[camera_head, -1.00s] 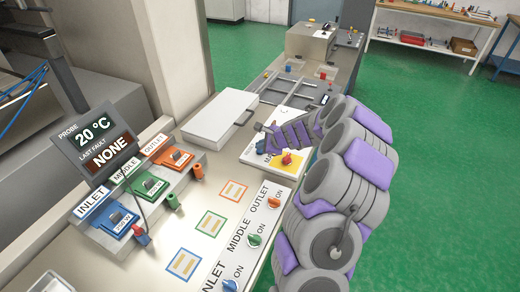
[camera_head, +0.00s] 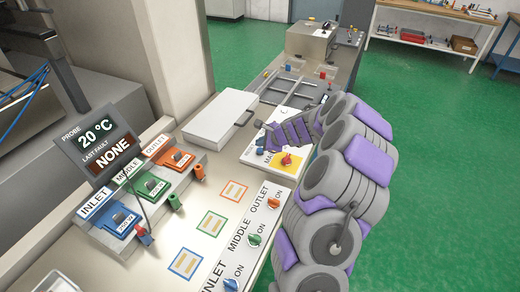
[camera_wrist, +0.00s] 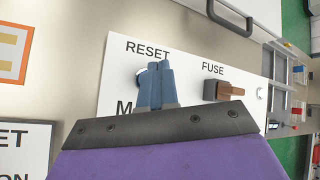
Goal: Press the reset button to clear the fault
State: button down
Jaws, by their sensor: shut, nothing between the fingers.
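The reset button (camera_wrist: 142,78) is under the RESET label on a white panel (camera_wrist: 118,66) in the wrist view. Only a pale rim shows at the left of my fingers; the rest is hidden. My gripper (camera_wrist: 160,66) is shut and empty, its blue-grey fingertips over the button spot. I cannot tell whether they touch it. The display (camera_head: 97,143) reads PROBE 20 °C and LAST FAULT NONE.
A brown FUSE knob (camera_wrist: 222,90) is right of my fingers. A red knob on a yellow plate (camera_head: 287,160) is near my gripper. A closed white box (camera_head: 220,117) stands to the left. Green, orange and blue ON knobs are nearer.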

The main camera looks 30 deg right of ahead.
aim_at(261, 151)
jog(key=shift+r+p, duration=2.4)
jog(key=shift+r, duration=0.2)
jog(key=shift+f, duration=0.1)
